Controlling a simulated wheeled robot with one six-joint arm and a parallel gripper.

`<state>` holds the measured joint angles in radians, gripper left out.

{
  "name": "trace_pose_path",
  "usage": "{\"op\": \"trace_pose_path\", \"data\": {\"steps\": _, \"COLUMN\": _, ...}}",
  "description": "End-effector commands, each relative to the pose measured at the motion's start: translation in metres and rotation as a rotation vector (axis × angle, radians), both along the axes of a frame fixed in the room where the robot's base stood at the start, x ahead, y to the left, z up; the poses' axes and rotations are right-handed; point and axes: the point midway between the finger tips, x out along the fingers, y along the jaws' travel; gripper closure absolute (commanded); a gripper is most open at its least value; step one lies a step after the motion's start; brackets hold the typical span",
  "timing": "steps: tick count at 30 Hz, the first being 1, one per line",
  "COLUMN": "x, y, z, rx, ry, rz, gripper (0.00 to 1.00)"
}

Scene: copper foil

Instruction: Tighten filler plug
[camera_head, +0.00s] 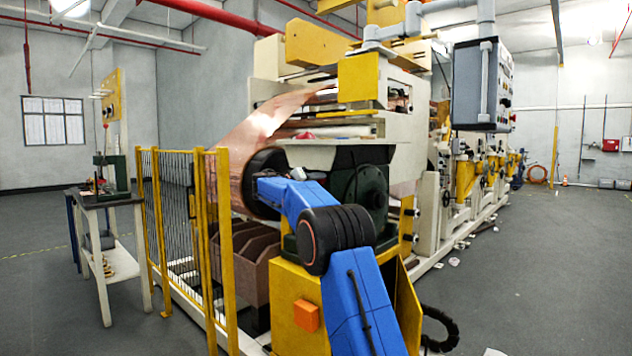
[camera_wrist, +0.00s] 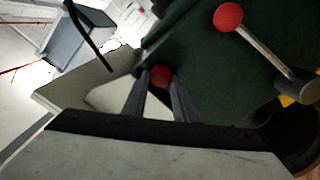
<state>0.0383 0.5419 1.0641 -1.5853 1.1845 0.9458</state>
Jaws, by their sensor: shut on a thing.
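In the wrist view, the two dark fingers of my gripper (camera_wrist: 158,88) close on a small red round cap, seemingly the filler plug (camera_wrist: 160,75). The cap shows at the fingertips, against the edge of a dark green housing (camera_wrist: 205,58). The cap's lower part and any thread are hidden, so I cannot tell how far it is seated. In the head view, my blue arm reaches to the dark green housing (camera_head: 345,165) on the near end of the copper foil machine. My gripper and the plug are hidden there.
A lever with a red ball knob (camera_wrist: 228,17) stands on the housing, right of my fingers. Yellow railings (camera_head: 224,250) and brown bins (camera_head: 258,255) are left of my arm. A workbench (camera_head: 100,197) stands farther left. The floor on the right (camera_head: 555,270) is mostly clear.

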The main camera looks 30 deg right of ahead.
Motion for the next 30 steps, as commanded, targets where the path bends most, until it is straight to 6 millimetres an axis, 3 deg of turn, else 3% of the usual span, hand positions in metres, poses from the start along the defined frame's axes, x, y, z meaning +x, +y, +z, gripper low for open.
{"op": "trace_pose_path", "data": {"steps": 30, "x": -0.0051, "y": -0.0017, "z": -0.0019, "rx": 0.331, "ry": -0.903, "rz": -0.003, "gripper": 0.97}}
